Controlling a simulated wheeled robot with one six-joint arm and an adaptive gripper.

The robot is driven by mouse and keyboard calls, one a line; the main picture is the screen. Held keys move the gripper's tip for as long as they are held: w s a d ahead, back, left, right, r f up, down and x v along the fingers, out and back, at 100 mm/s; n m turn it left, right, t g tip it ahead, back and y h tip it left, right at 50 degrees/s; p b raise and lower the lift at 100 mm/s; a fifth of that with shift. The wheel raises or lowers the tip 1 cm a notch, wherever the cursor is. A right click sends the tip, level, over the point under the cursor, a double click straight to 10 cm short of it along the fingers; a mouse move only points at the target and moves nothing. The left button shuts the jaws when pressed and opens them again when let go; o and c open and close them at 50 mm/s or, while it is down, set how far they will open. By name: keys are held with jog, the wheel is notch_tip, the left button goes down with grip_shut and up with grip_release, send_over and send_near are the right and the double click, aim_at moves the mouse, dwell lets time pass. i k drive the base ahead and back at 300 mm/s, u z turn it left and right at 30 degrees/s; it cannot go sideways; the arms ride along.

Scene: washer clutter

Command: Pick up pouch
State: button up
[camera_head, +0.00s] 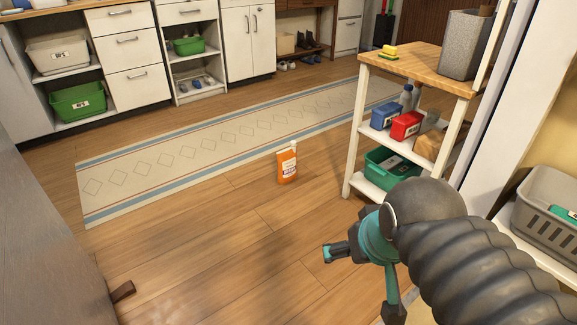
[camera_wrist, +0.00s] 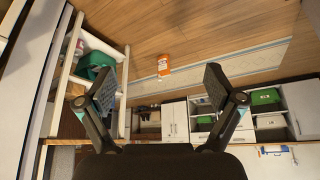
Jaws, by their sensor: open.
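The pouch (camera_head: 287,163) is orange with a white label and top. It stands upright on the wooden floor, just in front of the runner rug, in the head view. In the wrist view the pouch (camera_wrist: 163,65) shows small and upside down, beyond and between the spread fingers. My gripper (camera_head: 338,272) is at the lower right of the head view, nearer to me than the pouch and apart from it. In the wrist view my gripper (camera_wrist: 160,88) is open with nothing between its fingers.
A shelf cart (camera_head: 410,60) with boxes, bottles and a green bin (camera_head: 392,172) stands right of the pouch. A patterned rug (camera_head: 200,150) runs behind it, before white cabinets (camera_head: 125,52). A grey basket (camera_head: 545,215) sits far right. The floor left of the pouch is clear.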

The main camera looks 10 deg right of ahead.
aim_at(287, 157)
jog(key=u, duration=0.5)
jog(key=k, duration=0.6)
jog(key=z, duration=0.3)
jog(key=i, duration=0.8)
jog(key=z, duration=0.75)
jog(key=i, duration=1.8)
jog(key=u, duration=1.5)
jog(key=i, duration=0.45)
jog(key=u, duration=0.5)
